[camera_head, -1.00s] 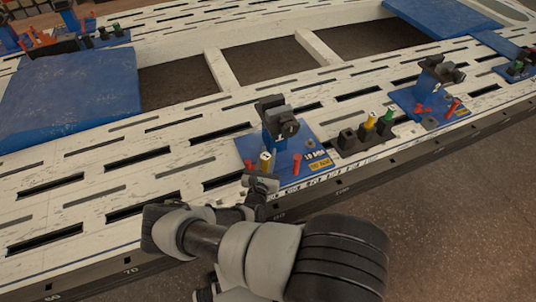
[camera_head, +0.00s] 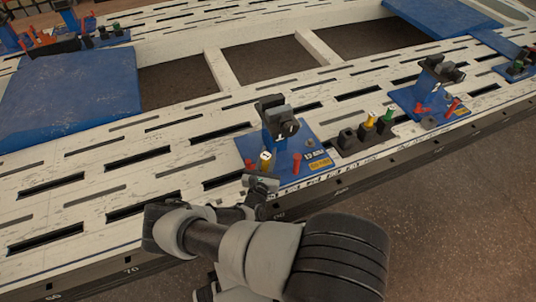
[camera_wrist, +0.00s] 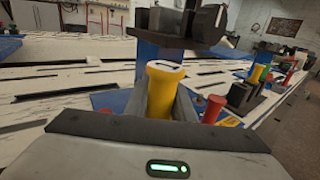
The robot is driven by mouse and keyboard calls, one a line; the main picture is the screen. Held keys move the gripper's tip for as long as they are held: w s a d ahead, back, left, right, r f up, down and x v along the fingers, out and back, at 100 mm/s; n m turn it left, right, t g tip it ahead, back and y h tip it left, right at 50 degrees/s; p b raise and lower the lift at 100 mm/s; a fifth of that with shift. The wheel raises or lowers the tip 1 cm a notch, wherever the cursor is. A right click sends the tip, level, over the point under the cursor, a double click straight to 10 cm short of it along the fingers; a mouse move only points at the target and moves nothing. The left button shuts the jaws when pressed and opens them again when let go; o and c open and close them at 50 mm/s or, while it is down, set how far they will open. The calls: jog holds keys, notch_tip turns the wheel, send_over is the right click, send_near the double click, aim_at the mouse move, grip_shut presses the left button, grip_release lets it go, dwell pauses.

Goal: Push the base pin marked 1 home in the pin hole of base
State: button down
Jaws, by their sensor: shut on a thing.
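The yellow base pin (camera_wrist: 163,88) stands upright between my gripper's two grey fingers in the wrist view. Its pale top has a dark mark that I cannot read for sure. My gripper (camera_head: 262,182) is shut on the pin, low over the base's front edge. The pin hole and the pin's lower end are hidden by the pin, the fingers and the gripper body.
A dark clamp on a blue post (camera_head: 277,122) rises right behind the pin. A red pin (camera_head: 297,163) stands to its right and another red pin (camera_head: 249,165) to its left. A black holder (camera_head: 347,140) with pins stands further right. The slotted white bench (camera_head: 130,190) is clear at left.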

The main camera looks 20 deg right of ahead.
jog(key=shift+f+b, duration=3.15)
jog(key=shift+f, duration=0.95)
jog(key=c, duration=1.4)
grip_release()
jog(key=shift+c, duration=0.2)
jog(key=shift+a, duration=0.15)
jog(key=shift+a+f, duration=0.1)
